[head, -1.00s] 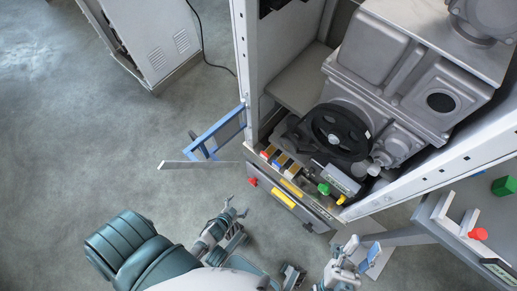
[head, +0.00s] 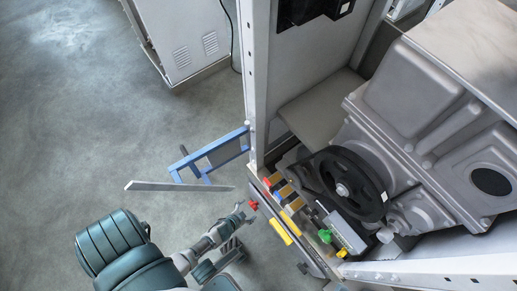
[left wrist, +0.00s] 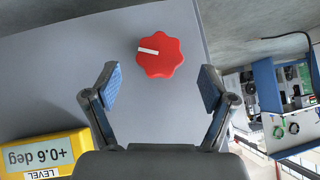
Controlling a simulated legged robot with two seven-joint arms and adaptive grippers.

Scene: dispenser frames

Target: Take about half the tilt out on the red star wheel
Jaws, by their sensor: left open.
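The red star wheel (left wrist: 160,54) sits on a grey panel (left wrist: 60,75) in the left wrist view, with a white mark pointing left. It also shows small in the head view (head: 253,205) at the front of the machine frame. My left gripper (left wrist: 154,78) is open, its blue-padded fingers apart on either side below the wheel, not touching it. In the head view the left gripper (head: 240,212) is close to the wheel. A yellow level display (left wrist: 43,155) reads +0.6 deg, upside down in the wrist view. My right gripper is not in view.
A black handwheel (head: 350,184) and a grey machine housing (head: 440,110) stand inside the frame. A green knob (head: 325,236) and several coloured parts line its front. A blue frame (head: 210,156) stands at left. The floor at far left is clear.

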